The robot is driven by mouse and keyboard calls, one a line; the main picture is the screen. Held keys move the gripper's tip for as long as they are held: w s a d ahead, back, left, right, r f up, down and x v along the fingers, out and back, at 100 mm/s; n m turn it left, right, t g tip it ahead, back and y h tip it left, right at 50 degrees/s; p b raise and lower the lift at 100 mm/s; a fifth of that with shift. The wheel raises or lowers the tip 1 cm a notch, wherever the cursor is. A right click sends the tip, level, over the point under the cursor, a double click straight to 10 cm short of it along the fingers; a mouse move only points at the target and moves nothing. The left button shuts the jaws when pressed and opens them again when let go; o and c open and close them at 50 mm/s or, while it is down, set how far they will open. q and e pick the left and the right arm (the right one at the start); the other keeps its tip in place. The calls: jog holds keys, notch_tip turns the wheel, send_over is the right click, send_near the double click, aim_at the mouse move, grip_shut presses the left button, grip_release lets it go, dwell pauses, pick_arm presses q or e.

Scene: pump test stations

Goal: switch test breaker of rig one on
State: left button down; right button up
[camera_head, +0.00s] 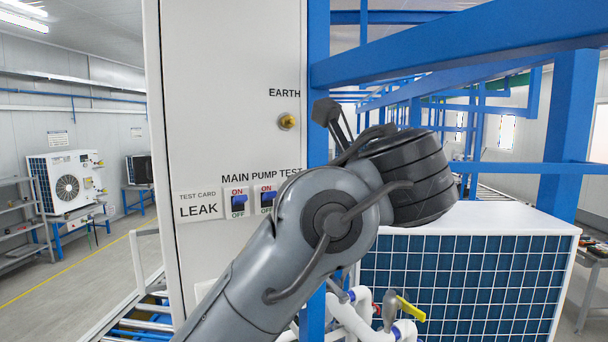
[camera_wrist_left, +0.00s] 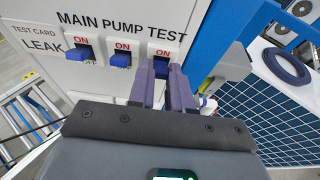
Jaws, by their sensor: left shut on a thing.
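The test breaker (camera_wrist_left: 161,67) is the rightmost of three breakers on the white panel, under the word TEST. Its ON mark shows above a blue toggle; its lower part is hidden by my fingers. My left gripper (camera_wrist_left: 168,76) is shut on that toggle, its two fingers reaching up from below. In the head view my left forearm and wrist cover the test breaker and the gripper. The main breaker (camera_head: 238,203) and the pump breaker (camera_head: 265,199) stand to its left, both with blue toggles; they also show in the left wrist view. My right gripper is not in view.
A brass earth stud (camera_head: 287,121) sits higher on the panel. A blue post (camera_head: 318,60) stands along the panel's right edge. A white unit with a blue grid front (camera_head: 462,292), white pipes and a yellow valve handle (camera_head: 410,309) lie to the right and below.

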pick_arm(q)
jog(key=shift+w+r+g+h+p, duration=0.1)
jog(key=shift+r+g+h+p, duration=0.25)
jog(key=shift+g, duration=0.35)
jog(key=shift+r+g+h+p, duration=0.2)
jog(key=shift+g+h, duration=0.15)
jog(key=shift+g, duration=0.35)
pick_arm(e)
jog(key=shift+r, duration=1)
pick_arm(q)
jog(key=shift+a, duration=0.1)
jog(key=c, duration=1)
grip_release()
jog(key=shift+w, duration=0.1)
jog(key=shift+c, duration=0.2)
